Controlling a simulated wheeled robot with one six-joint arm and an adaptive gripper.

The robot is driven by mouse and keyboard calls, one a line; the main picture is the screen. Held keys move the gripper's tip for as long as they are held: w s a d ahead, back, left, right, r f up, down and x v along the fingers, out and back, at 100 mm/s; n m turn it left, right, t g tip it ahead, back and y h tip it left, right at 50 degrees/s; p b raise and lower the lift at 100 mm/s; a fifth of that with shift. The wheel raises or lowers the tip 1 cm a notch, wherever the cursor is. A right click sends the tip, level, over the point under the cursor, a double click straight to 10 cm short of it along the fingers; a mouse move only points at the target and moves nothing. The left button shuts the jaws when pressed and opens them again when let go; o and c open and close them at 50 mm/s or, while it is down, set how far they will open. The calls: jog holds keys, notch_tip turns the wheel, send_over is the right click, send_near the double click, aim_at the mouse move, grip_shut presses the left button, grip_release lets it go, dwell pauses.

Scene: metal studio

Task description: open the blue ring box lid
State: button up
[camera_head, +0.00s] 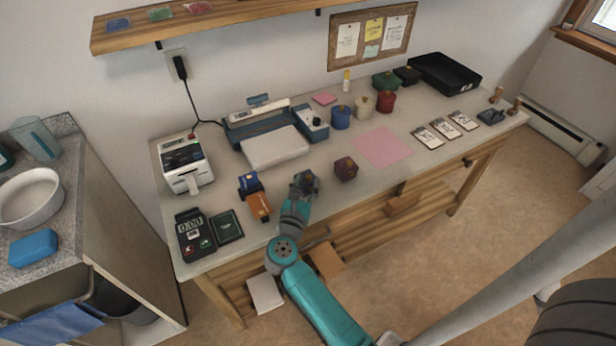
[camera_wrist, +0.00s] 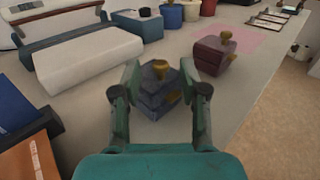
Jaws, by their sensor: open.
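The blue ring box (camera_wrist: 157,98) is a small dark blue-grey square box with a gold knob on top, and its lid looks shut. It stands on the table between the fingers of my gripper (camera_wrist: 160,74) in the wrist view. My gripper is open, with one finger on each side of the box; I cannot tell whether either touches it. In the head view my gripper (camera_head: 302,186) partly covers the box (camera_head: 308,178). A similar maroon box (camera_wrist: 213,55) with a gold knob stands to the right, and also shows in the head view (camera_head: 345,168).
A blue and orange item (camera_head: 254,197) lies left of my gripper. A white and blue machine (camera_head: 275,147) stands behind it. Round lidded jars (camera_head: 340,117) and a pink sheet (camera_head: 382,147) are farther back right. The table's front edge is close by.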

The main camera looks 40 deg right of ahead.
jog(key=shift+x, duration=1.4)
grip_shut()
